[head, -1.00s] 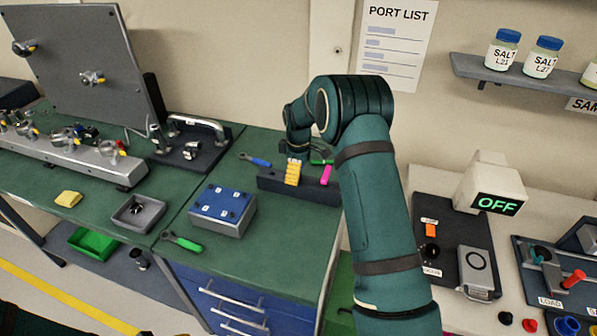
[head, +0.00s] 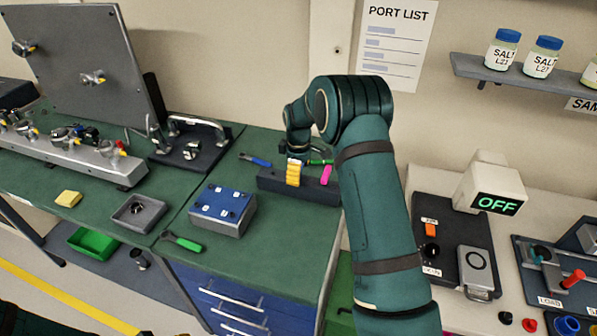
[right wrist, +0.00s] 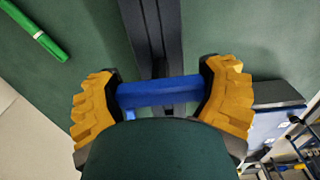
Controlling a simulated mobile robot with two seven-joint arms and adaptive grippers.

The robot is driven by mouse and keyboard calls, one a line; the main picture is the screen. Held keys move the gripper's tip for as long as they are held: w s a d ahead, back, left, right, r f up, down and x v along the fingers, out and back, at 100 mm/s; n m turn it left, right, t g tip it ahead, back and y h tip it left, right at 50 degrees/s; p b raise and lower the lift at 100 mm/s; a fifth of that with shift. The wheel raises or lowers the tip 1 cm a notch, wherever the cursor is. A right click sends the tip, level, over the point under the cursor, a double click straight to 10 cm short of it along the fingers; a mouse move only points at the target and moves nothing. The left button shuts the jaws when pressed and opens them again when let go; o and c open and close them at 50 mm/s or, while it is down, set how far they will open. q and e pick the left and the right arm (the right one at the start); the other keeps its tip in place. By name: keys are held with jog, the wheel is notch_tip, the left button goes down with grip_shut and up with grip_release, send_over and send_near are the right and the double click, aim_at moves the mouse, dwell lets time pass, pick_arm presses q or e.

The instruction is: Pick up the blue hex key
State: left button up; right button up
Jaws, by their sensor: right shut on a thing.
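The blue hex key (right wrist: 160,92) shows in the right wrist view as a blue bar spanning the gap between my yellow finger pads. My right gripper (right wrist: 162,97) is shut on it, with a pad against each end of the visible part. In the head view, my right gripper (head: 293,173) is at the dark rack (head: 270,181), and the blue hex key is hidden there. I cannot tell whether the key is still seated in the rack. My left gripper is not in view.
A pink piece (head: 326,175) stands in the rack beside the gripper. A blue-handled tool (head: 255,160) lies left of it, and a green tool (right wrist: 35,30) lies close by. A blue-topped box (head: 223,207) and green-handled tool (head: 183,242) are nearer the front.

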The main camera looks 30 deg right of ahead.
notch_tip(320, 180, up, 10)
jog(key=shift+r, duration=0.1)
dwell(0.4)
dwell(0.8)
